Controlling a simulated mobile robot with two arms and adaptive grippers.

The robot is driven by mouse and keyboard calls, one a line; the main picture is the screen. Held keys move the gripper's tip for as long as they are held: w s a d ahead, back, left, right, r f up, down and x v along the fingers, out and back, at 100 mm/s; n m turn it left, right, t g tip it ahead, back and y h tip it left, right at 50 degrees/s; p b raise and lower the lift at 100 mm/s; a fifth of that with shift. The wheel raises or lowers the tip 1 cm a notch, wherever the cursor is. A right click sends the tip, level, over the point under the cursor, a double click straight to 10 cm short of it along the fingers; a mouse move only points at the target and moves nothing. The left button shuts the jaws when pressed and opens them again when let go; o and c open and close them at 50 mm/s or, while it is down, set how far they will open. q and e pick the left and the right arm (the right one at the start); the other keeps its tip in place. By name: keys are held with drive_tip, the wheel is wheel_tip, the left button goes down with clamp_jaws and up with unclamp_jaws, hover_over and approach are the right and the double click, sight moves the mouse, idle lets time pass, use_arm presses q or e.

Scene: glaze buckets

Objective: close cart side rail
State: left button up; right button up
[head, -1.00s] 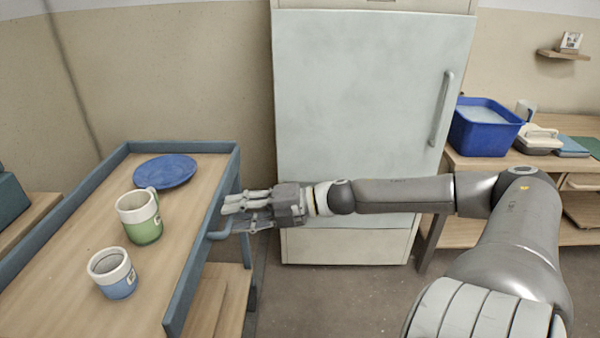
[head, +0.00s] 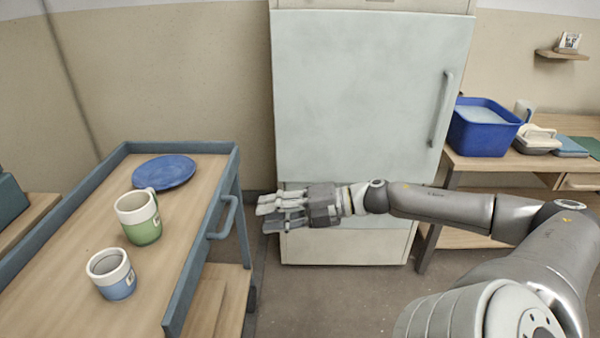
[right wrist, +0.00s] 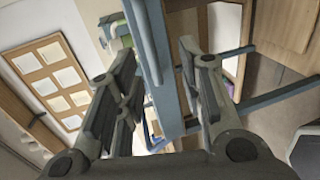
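The cart (head: 88,230) stands at the left of the head view, with a wooden top and blue-grey edges. Its side rail (head: 200,258) runs along the right edge of the top, standing up level with the cart's other edges. A blue-grey looped handle (head: 232,214) sticks out from the rail's right face. My right gripper (head: 262,217) is to the right of the handle, apart from it, fingers pointing left. It is open and empty. In the right wrist view, blue-grey cart bars (right wrist: 172,95) show beyond the spread fingers. My left gripper is not in view.
A blue plate (head: 165,171), a green mug (head: 143,225) and a blue cup (head: 112,279) stand on the cart. A pale fridge (head: 360,90) stands behind my right arm. A bench with a blue tub (head: 482,135) is at the right. Bare floor (head: 330,295) lies right of the cart.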

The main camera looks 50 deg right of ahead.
drive_tip(key=v, duration=0.2)
drive_tip(key=f+v, duration=0.1)
drive_tip(key=v, duration=0.2)
drive_tip(key=shift+s+d+f, duration=0.1)
drive_tip(key=shift+s+d, duration=0.25)
